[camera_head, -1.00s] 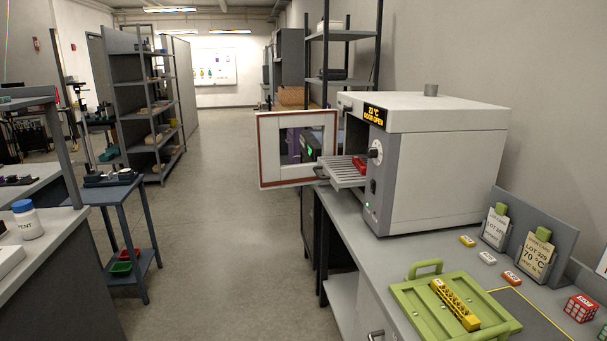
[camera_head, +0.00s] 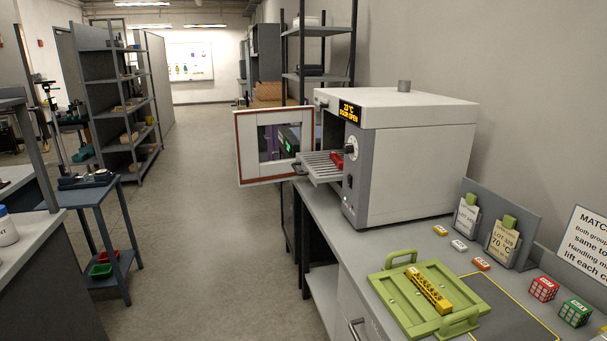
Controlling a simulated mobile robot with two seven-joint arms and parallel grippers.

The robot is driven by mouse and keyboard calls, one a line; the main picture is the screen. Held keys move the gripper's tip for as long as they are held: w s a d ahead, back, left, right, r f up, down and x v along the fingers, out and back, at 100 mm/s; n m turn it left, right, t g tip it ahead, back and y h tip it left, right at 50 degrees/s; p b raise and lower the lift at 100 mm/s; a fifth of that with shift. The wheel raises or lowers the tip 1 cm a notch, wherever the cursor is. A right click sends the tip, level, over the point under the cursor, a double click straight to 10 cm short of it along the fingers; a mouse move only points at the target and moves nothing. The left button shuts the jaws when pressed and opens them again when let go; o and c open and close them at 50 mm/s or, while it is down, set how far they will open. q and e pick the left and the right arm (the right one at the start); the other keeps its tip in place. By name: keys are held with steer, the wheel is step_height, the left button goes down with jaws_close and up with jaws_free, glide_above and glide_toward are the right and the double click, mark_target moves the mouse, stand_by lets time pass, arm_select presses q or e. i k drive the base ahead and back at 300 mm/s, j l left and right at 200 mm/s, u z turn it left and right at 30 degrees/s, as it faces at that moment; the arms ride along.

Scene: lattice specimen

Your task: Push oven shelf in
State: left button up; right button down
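The oven (camera_head: 418,150) is a white and grey box on the right-hand bench, its display lit with a temperature and a door-open message. Its door (camera_head: 276,146) is swung open to the left and has a window and a red-brown seal. The oven shelf (camera_head: 322,168), a slatted metal rack, sticks out of the opening beside the door. A red object (camera_head: 337,161) sits on the shelf near the oven opening. How far the shelf reaches inside is hidden by the oven's side. Neither of my grippers is in view.
A green tray (camera_head: 393,289) holding a yellow slotted bar (camera_head: 428,289) lies on the bench in front of the oven. Red (camera_head: 543,289) and green (camera_head: 575,312) cubes and a card stand (camera_head: 522,226) are to its right. The aisle floor (camera_head: 200,240) left of the bench is clear.

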mark_target(317, 166)
steer(key=i+j+z, duration=0.1)
steer(key=z, duration=0.5)
steer(key=i+j+z, duration=0.5)
steer(key=j, duration=0.35)
steer(key=i+j, duration=0.15)
steer(key=j, duration=0.15)
steer(key=i+j, duration=0.15)
steer(key=j, duration=0.2)
steer(key=i+j+z, duration=0.1)
steer(key=j, duration=0.2)
steer(key=i+j, duration=0.2)
steer(key=j, duration=0.15)
steer(key=i+j, duration=0.15)
steer(key=j, duration=0.15)
